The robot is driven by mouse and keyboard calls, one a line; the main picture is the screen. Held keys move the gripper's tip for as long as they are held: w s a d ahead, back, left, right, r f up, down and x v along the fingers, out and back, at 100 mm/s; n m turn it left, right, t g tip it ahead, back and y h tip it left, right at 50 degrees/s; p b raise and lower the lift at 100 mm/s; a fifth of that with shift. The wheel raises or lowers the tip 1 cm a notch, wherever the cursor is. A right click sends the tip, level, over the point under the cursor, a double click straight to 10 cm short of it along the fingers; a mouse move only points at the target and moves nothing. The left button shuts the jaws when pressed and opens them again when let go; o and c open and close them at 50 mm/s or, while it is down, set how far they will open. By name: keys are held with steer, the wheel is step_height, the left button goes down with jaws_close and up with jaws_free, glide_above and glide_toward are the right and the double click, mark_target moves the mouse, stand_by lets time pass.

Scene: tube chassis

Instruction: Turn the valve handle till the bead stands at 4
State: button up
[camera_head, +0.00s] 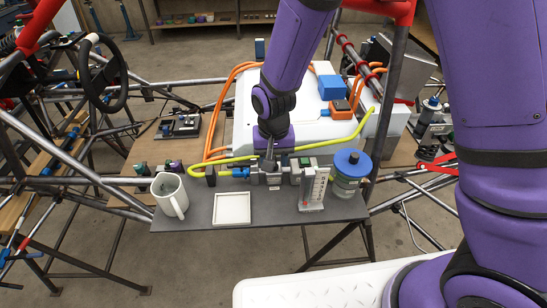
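My gripper (271,160) points down at the pipe fittings on the back of the dark grey shelf. The metal valve body (272,179) sits in the pipe line right below it. The valve handle is not clear to see; my gripper and wrist cover that spot. I cannot tell whether the fingers touch or hold anything. An upright pale gauge (313,187) with a scale stands on the shelf just right of the valve. Its bead and numbers are too small to read.
A white mug (170,195) and an empty white square tray (232,222) stand left on the shelf (275,216). A clear jar with a blue lid (353,161) stands right of the gauge. A yellow hose (335,140) runs behind. Chassis tubes surround the shelf.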

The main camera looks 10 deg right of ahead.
jaws_close()
steer(key=shift+n, duration=0.4)
steer(key=n, duration=0.2)
steer(key=shift+n, duration=0.4)
steer(key=n, duration=0.3)
steer(key=shift+n, duration=0.4)
steer(key=n, duration=0.6)
steer(key=shift+n, duration=0.4)
